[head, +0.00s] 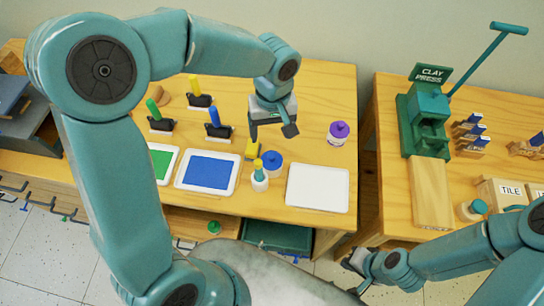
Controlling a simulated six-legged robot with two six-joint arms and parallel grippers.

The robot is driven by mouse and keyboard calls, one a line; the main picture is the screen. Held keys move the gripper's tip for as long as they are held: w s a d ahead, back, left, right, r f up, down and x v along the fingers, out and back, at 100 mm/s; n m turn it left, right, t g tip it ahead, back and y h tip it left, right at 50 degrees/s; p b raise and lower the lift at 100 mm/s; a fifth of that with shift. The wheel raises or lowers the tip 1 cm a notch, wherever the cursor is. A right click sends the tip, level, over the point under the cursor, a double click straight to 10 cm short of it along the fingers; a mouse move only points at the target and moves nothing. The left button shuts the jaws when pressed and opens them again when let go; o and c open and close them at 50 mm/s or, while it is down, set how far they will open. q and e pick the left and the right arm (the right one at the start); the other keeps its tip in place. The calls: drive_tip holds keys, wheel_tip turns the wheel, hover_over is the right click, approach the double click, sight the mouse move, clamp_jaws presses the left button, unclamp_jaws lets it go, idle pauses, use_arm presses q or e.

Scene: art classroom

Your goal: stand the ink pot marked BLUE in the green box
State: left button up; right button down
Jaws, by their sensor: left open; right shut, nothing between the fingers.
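A pot with a blue lid (271,160) stands on the wooden table; no BLUE marking can be read on it. My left gripper (271,135) is open above and just behind this pot, with its fingers apart and nothing between them. A dark green box (277,236) sits low at the table's front, partly hidden by the table edge and my own body. My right gripper (354,262) is shut and empty, low in front of the gap between the tables.
A blue pad (208,172) and white tray (318,188) lie either side. A clay press (428,125) stands on the right table.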

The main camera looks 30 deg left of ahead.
sight(272, 154)
use_arm(q)
drive_tip(key=f, duration=0.8)
drive_tip(key=shift+s+d+f, duration=0.1)
drive_tip(key=shift+d+f, duration=0.1)
drive_tip(key=shift+f, duration=0.2)
drive_tip(key=shift+s+f, duration=0.15)
drive_tip(key=shift+f, duration=0.15)
wheel_tip(272, 154, down, 6)
drive_tip(key=shift+a+r+p, duration=0.1)
drive_tip(key=shift+p, duration=0.65)
drive_tip(key=c, duration=1.1)
drive_tip(key=shift+o, duration=0.2)
drive_tip(key=shift+w+r, duration=0.15)
drive_tip(key=shift+w, duration=0.05)
